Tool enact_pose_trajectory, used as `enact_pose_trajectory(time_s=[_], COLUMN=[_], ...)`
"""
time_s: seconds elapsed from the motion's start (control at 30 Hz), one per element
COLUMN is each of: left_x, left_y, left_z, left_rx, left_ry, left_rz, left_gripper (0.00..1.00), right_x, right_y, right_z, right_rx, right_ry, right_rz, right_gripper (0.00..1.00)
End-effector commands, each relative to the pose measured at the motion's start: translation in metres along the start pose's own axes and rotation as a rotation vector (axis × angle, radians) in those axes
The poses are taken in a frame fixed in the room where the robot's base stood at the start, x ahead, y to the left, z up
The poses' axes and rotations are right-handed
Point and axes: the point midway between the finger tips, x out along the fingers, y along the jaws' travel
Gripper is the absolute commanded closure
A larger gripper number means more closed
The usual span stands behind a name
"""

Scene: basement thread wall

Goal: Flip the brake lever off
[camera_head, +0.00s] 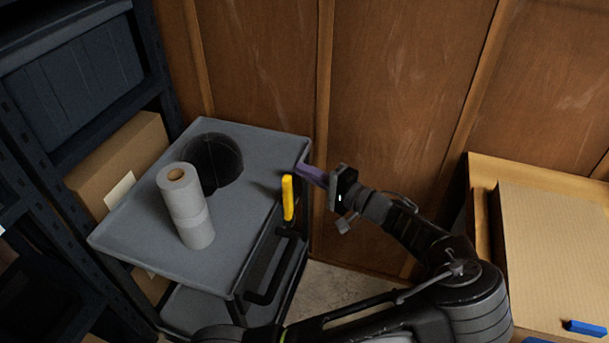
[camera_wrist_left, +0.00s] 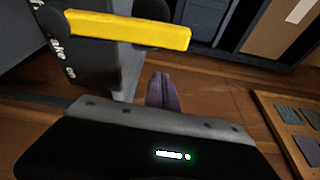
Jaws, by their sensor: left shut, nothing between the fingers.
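The yellow brake lever (camera_head: 287,198) stands upright at the right side of the grey cart (camera_head: 120,228), by its dark handle. In the wrist view the lever (camera_wrist_left: 130,30) runs across the top left, beside a dark plate (camera_wrist_left: 75,62) with partly legible white lettering. My left gripper (camera_head: 312,174), with purple fingers, is just right of and behind the lever in the head view. Its fingertips also show below the lever in the wrist view (camera_wrist_left: 162,90). The fingers are shut and empty, and seem apart from the lever. My right gripper is not in view.
A paper towel roll (camera_head: 186,208) stands on the cart beside a round dark opening (camera_head: 213,163). A dark shelf rack with a cardboard box (camera_head: 125,165) is at left. Wooden wall panels (camera_head: 400,90) close off the back. A wooden box with cardboard (camera_head: 560,250) is at right.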

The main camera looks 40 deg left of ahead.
Motion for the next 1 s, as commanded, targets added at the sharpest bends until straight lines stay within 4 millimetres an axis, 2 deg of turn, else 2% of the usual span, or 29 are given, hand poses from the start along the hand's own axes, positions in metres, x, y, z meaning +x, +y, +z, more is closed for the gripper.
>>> enact_pose_trajectory(time_s=[0.3, 0.5, 0.67, 1.0], left_x=[-0.066, -0.093, -0.1, -0.1], left_y=[0.002, 0.003, 0.003, 0.002], left_z=[-0.002, -0.002, -0.001, -0.001], left_rx=[-0.001, 0.0, 0.0, 0.001], left_ry=[0.002, 0.001, 0.0, -0.001], left_rz=[0.001, 0.0, 0.0, 0.0], left_gripper=[1.0, 1.0, 1.0, 1.0], right_x=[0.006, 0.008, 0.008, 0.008], right_y=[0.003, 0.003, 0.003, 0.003], right_z=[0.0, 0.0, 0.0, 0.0], right_rx=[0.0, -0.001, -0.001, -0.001], right_ry=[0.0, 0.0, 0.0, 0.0], right_rz=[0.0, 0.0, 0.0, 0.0], right_gripper=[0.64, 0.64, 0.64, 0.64])
